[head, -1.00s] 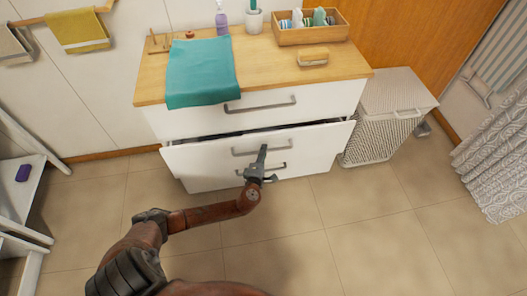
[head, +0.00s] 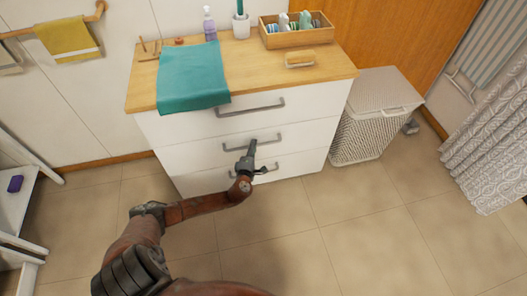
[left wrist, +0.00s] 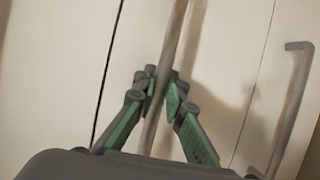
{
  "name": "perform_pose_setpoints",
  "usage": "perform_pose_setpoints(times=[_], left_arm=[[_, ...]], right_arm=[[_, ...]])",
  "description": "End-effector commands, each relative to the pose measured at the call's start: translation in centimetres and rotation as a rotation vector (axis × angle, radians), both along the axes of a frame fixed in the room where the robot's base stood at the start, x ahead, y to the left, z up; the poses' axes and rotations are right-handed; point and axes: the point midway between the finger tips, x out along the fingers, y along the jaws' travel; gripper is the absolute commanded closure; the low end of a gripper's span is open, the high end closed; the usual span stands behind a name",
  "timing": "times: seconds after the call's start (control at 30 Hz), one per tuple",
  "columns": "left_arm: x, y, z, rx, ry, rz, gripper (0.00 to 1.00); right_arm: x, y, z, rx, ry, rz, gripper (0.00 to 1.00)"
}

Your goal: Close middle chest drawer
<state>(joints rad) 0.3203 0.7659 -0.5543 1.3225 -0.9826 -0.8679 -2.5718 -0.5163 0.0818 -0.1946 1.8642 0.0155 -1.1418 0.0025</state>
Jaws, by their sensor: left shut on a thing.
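The white chest (head: 165,128) has three drawers with grey bar handles. The middle drawer (head: 205,149) now sits flush with the front, with no dark gap showing above it. My left gripper (head: 251,149) is at the middle drawer's handle (head: 232,149). In the left wrist view, the fingers of my left gripper (left wrist: 160,98) are shut around the handle bar (left wrist: 172,45). The top drawer (head: 190,125) and the bottom drawer (head: 200,183) look shut. My right gripper is not in view.
On the wooden top (head: 240,75) lie a teal towel (head: 192,78), a wooden box of bottles (head: 290,35), a brush (head: 300,59) and a pump bottle (head: 209,24). A wicker hamper (head: 365,130) stands right of the chest. The tiled floor in front is clear.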

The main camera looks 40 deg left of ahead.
Motion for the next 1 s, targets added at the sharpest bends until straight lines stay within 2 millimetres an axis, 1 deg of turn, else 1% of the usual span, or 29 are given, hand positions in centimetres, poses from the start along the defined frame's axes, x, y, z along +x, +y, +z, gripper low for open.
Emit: perform_pose_setpoints(times=[0.07,0.27,0.3,0.57,0.87,1.0], left_arm=[[0.1,0.5,0.1,-0.004,-0.001,0.002,1.0],[0.1,0.6,0.2,-0.003,-0.003,0.004,1.0],[0.1,0.7,0.2,-0.003,-0.003,0.005,0.89],[0.1,0.6,0.2,-0.002,-0.003,0.005,0.71],[0.0,0.5,0.2,-0.002,-0.002,0.004,0.71],[-1.1,-0.2,0.3,-0.002,-0.001,0.003,0.71]], right_arm=[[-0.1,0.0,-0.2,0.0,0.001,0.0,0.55],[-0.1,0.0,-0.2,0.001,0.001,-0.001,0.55],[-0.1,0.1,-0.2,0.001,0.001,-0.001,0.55],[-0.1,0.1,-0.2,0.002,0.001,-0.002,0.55],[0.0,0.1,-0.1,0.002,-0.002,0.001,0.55],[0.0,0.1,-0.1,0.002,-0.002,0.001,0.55]])
